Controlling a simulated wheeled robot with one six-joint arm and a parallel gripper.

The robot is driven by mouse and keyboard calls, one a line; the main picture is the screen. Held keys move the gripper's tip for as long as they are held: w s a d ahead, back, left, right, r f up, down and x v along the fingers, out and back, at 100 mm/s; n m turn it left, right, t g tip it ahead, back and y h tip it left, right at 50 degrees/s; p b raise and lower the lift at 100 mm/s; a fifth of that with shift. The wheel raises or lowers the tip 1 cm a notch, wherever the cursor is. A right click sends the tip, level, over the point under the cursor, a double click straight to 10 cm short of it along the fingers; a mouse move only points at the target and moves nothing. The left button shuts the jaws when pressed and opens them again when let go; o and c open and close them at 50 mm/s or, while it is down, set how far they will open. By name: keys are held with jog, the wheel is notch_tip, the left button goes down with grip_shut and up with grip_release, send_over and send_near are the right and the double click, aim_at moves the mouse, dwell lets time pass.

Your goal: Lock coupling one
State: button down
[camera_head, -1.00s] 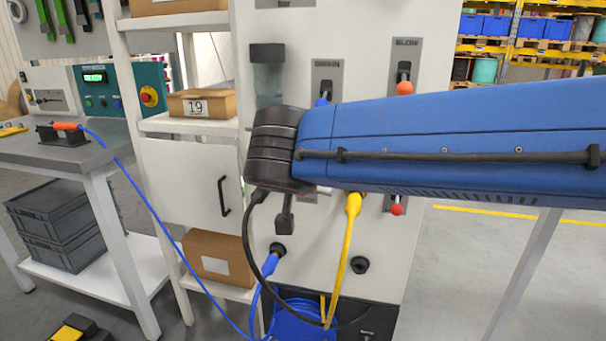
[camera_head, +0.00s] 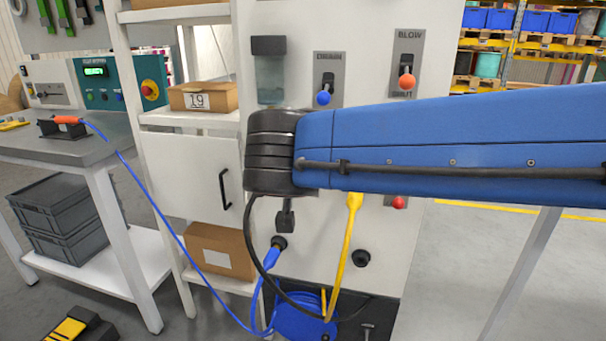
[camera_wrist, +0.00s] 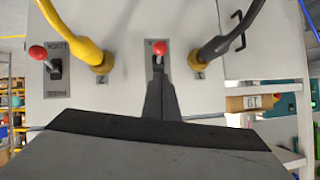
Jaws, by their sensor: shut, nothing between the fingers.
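In the wrist view, which shows the panel upside down, a red-knobbed lever (camera_wrist: 160,47) sits in a slotted plate between a yellow hose's coupling (camera_wrist: 102,64) and a dark hose's coupling (camera_wrist: 199,63). Both hoses are plugged in. Their small number marks are hard to read. My gripper (camera_wrist: 160,82) is shut and empty, its tips over the slot just below the red knob; I cannot tell whether they touch the lever. A second red-knobbed lever (camera_wrist: 40,53) is at the left. In the head view my black wrist hides the gripper and middle lever; the other red knob (camera_head: 398,202) shows.
Above my arm are the drain lever (camera_head: 323,97) and blow lever (camera_head: 406,82). A blue hose (camera_head: 268,262) loops beside the yellow hose (camera_head: 347,232) under my wrist. A shelf with a box marked 19 (camera_head: 203,97) stands left; the workbench (camera_head: 60,150) is beyond it.

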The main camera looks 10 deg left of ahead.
jog(key=v, duration=1.7)
jog(key=shift+r, duration=0.2)
jog(key=shift+d, duration=0.15)
jog(key=w+d+f+n+g+h, duration=0.1)
jog(key=w+d+f+g, duration=0.15)
jog(key=d+f, duration=0.65)
jog(key=w+d+f+g+h, duration=0.2)
jog(key=w+d+f, duration=0.2)
jog(key=d, duration=0.8)
jog(key=s+d+f+g+y, duration=0.1)
jog(key=s+d+f, duration=0.3)
jog(key=d+f, duration=0.4)
jog(key=s+d+f+g+y, duration=0.1)
jog(key=s+d+f, duration=0.3)
jog(key=d+f, duration=0.4)
jog(key=shift+s+d+f+n+g, duration=0.3)
jog(key=shift+s+d+g, duration=0.15)
jog(key=shift+d, duration=0.1)
